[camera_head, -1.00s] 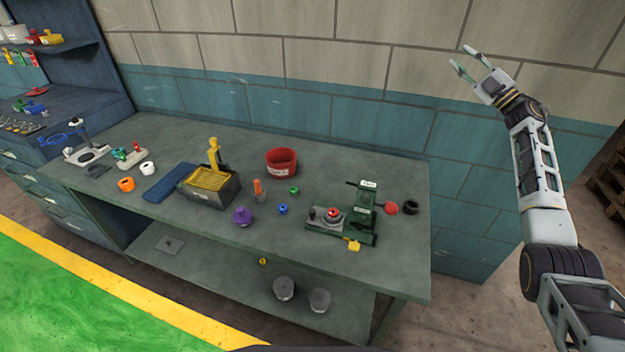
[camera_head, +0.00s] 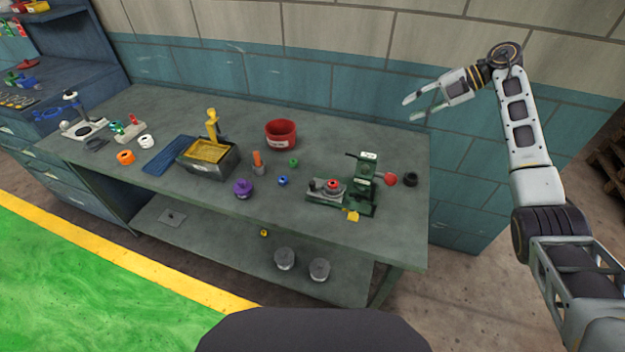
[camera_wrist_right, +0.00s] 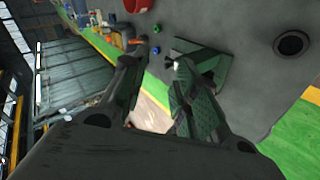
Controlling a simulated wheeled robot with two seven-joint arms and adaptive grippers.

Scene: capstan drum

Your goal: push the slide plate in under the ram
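The green press with the ram (camera_head: 363,184) stands near the right end of the grey bench. The grey slide plate (camera_head: 318,197) sticks out from its left side, carrying a red round piece (camera_head: 332,185) and a small dark knob. The press also shows in the right wrist view (camera_wrist_right: 222,66), partly behind the fingers; the slide plate cannot be made out there. My right gripper (camera_head: 409,110) is open and empty, above and behind the press, apart from it. Its spread fingers show in the right wrist view (camera_wrist_right: 160,58). My left gripper is out of view.
A red ball-like knob (camera_head: 390,179) and a black ring (camera_head: 410,179) are right of the press. A yellow tab (camera_head: 351,215) is at its front. Left are a red bowl (camera_head: 281,134), small nuts, a purple piece (camera_head: 243,188) and a yellow-topped box (camera_head: 208,160).

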